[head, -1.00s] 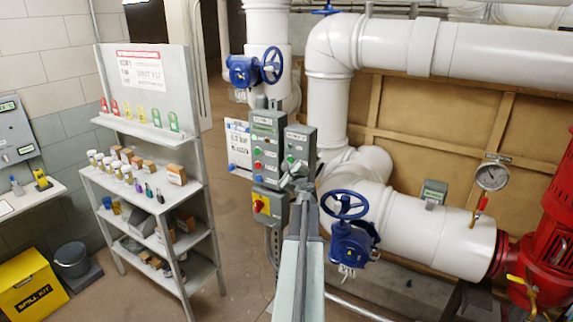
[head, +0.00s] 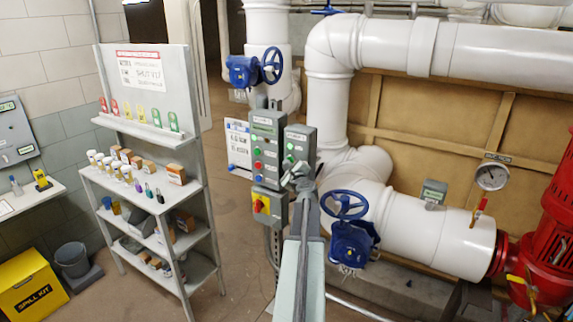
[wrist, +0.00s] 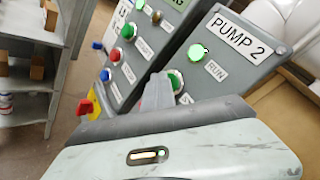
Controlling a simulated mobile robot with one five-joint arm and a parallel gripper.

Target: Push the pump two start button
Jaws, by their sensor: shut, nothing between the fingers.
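The grey pump two box (wrist: 232,65) carries a "PUMP 2" label and a bright green lamp (wrist: 199,52) marked RUN. Below the lamp is a green button (wrist: 177,80), partly hidden by my gripper. My gripper (wrist: 157,92) is shut and empty, its tip right at the button's lower left; I cannot tell whether they touch. In the head view the pump two box (head: 300,143) is on the right of the panel group, with my gripper (head: 299,172) over its lower part.
A taller grey box (head: 267,140) with green, red and blue buttons stands just left. Below is a yellow panel with a red knob (head: 261,205). A blue valve wheel (head: 344,204) is close right of my arm. Shelves (head: 150,190) stand left.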

